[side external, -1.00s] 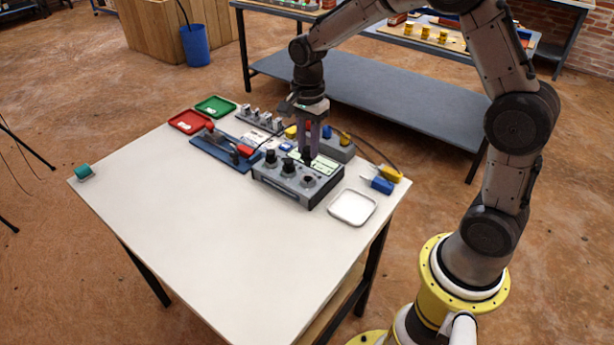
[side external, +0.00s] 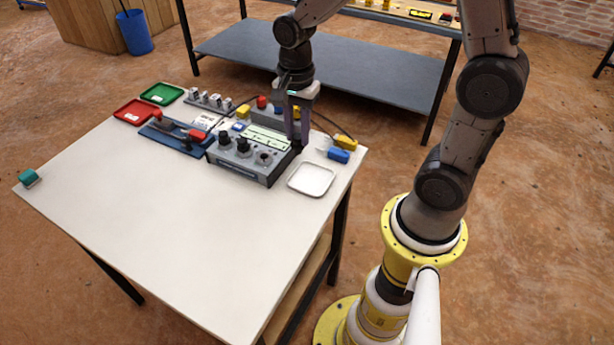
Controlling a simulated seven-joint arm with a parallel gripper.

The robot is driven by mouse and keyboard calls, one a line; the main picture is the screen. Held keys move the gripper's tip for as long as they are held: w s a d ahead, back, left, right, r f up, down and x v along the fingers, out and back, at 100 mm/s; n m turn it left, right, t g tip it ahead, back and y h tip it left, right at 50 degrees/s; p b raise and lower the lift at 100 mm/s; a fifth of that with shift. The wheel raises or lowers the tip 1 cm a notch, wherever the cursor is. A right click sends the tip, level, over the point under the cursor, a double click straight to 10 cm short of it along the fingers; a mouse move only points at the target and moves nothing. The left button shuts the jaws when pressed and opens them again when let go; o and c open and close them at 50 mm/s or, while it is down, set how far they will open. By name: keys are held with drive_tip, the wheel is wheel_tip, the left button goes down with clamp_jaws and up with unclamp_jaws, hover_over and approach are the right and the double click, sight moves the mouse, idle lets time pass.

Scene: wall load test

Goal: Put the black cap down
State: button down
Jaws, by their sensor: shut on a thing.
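My gripper (side external: 298,139) points straight down, shut on a small dark thing, the black cap (side external: 297,147), which is mostly hidden between the fingertips. It is at the right rear corner of the grey box with black knobs (side external: 237,166), behind the white square tray (side external: 325,181). I cannot tell whether the cap touches anything below it. The tray looks empty. Three black knobs stand along the front of the box, and a pale green panel (side external: 262,139) lies on its top behind them.
A blue block (side external: 338,155) and a yellow block (side external: 346,143) lie right of my gripper, with a dark cable behind. Left of the box are a blue base (side external: 170,141), a red tray (side external: 134,117) and a green tray (side external: 162,97). The front of the white table (side external: 170,220) is clear.

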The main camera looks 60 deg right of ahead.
drive_tip(key=s+r, duration=0.2)
drive_tip(key=s, duration=1.3)
approach(311, 180)
drive_tip(key=shift+s+f+m, duration=0.1)
drive_tip(key=shift+s+m, duration=0.1)
drive_tip(key=shift+m, duration=0.1)
drive_tip(key=shift+w+f, duration=0.2)
drive_tip(key=shift+f, duration=1.6)
drive_tip(key=shift+f, duration=0.2)
drive_tip(key=c, duration=0.7)
unclamp_jaws()
drive_tip(key=shift+o, duration=0.2)
drive_tip(key=shift+r, duration=0.15)
